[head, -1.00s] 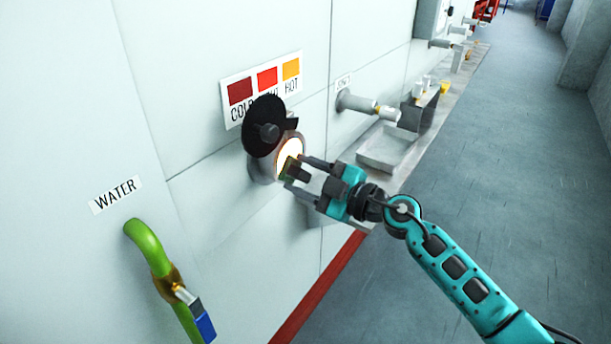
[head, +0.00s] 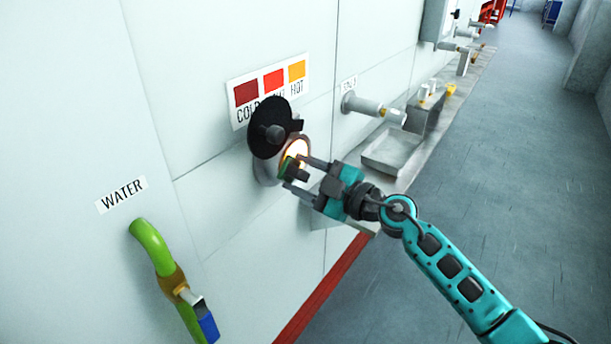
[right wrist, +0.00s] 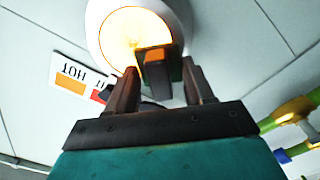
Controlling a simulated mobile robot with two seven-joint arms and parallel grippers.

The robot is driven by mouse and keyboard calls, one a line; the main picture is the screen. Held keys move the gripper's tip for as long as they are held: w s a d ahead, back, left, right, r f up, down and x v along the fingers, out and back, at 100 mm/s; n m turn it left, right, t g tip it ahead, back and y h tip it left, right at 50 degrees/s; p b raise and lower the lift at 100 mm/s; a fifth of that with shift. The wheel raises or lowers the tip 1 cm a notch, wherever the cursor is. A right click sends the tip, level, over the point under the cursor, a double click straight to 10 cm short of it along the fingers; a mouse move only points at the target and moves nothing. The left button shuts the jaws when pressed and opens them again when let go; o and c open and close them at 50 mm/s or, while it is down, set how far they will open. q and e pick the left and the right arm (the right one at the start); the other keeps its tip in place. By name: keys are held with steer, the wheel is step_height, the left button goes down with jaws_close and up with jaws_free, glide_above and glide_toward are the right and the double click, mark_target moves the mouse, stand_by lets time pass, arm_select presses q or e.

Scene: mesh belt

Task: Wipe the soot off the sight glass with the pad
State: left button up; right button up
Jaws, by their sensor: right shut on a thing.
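The sight glass (head: 298,150) is a bright, glowing round pane in a short pipe end on the pale wall. It also shows in the right wrist view (right wrist: 125,35), pale yellow with an orange edge. I cannot make out soot on its visible part. A round black cover (head: 269,127) stands swung aside at its upper left. My right gripper (head: 294,173) is shut on the pad (right wrist: 158,72), a small dark block with a green edge. The pad is in front of the glass's lower edge; I cannot tell whether they touch. My left gripper is not in view.
A colour chart (head: 270,84) marked COLD to HOT is above the glass. A green water pipe (head: 150,245) with a blue-handled valve is at lower left. A capped pipe (head: 365,105) and a grey tray (head: 392,152) are to the right. The floor on the right is clear.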

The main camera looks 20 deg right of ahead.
mark_target(305, 151)
steer(key=shift+w+a, duration=0.15)
steer(key=shift+w, duration=0.05)
steer(key=shift+w+d+b, duration=0.35)
steer(key=shift+w+d, duration=0.7)
steer(key=shift+d, duration=0.3)
steer(key=shift+w+d+b, duration=0.35)
steer(key=shift+w+d, duration=0.7)
steer(key=shift+d, duration=0.3)
steer(key=shift+r+p, duration=0.15)
steer(key=shift+p, duration=0.3)
steer(key=shift+s+a, duration=1.1)
steer(key=shift+a, duration=0.25)
steer(key=shift+s+a, duration=1.05)
steer(key=shift+a, duration=0.3)
steer(key=shift+d, duration=0.1)
